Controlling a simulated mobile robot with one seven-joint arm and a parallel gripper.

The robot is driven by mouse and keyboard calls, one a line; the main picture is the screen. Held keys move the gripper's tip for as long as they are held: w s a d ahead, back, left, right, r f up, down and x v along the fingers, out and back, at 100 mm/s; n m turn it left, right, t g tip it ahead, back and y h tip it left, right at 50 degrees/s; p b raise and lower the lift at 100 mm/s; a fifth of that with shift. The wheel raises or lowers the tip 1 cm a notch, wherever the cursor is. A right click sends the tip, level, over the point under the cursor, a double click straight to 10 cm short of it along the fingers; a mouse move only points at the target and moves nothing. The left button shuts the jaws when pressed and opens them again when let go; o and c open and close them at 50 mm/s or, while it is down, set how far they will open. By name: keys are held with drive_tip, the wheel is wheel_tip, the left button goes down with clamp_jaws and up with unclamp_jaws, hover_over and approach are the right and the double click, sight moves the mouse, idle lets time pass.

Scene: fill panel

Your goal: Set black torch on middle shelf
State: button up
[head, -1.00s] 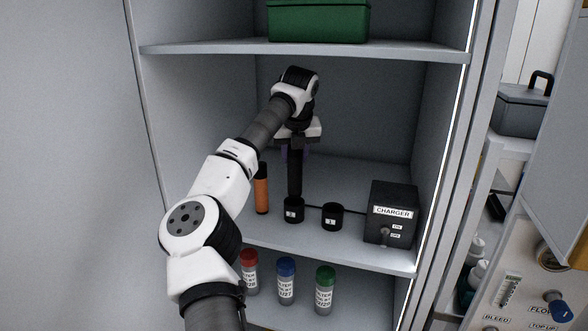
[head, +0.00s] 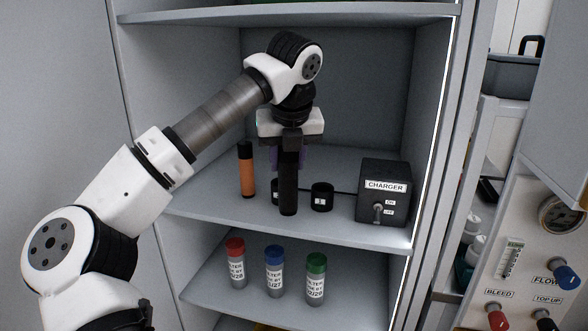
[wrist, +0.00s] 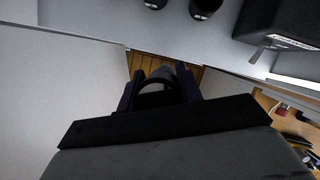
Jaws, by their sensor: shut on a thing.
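The black torch (head: 288,190) hangs upright, lower end down, in my gripper (head: 288,158). My gripper is shut around its upper part, with dark purple fingers on either side. In the wrist view my gripper (wrist: 162,88) has the torch's dark round end (wrist: 165,84) between its fingers. There the torch lies outside the front edge of the middle shelf (wrist: 225,62), with wooden floor beneath it. In the head view the torch overlaps the middle shelf (head: 335,222) and partly hides the left black cup (head: 276,188).
On the middle shelf stand an orange torch (head: 246,175), a right black cup (head: 321,197) and a charger box (head: 385,195). Bare shelf lies in front of the cups. Red, blue and green-capped bottles (head: 274,272) stand below. Cabinet walls bound both sides.

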drive_tip(key=w+a+f, duration=0.2)
drive_tip(key=a, duration=0.8)
drive_tip(key=w+a+f, duration=0.1)
drive_tip(key=a+f, duration=0.1)
drive_tip(key=a, duration=0.8)
drive_tip(key=w+a+f+p, duration=0.2)
drive_tip(key=w+f+p, duration=0.1)
drive_tip(key=w+p, duration=1)
drive_tip(key=shift+w+a+f, duration=0.15)
drive_tip(key=shift+w+f, duration=0.05)
drive_tip(key=shift+w, duration=2.25)
drive_tip(key=shift+f, duration=0.15)
drive_tip(key=o, duration=1.2)
drive_tip(key=shift+b+v, duration=1.4)
drive_tip(key=shift+v, duration=2.5)
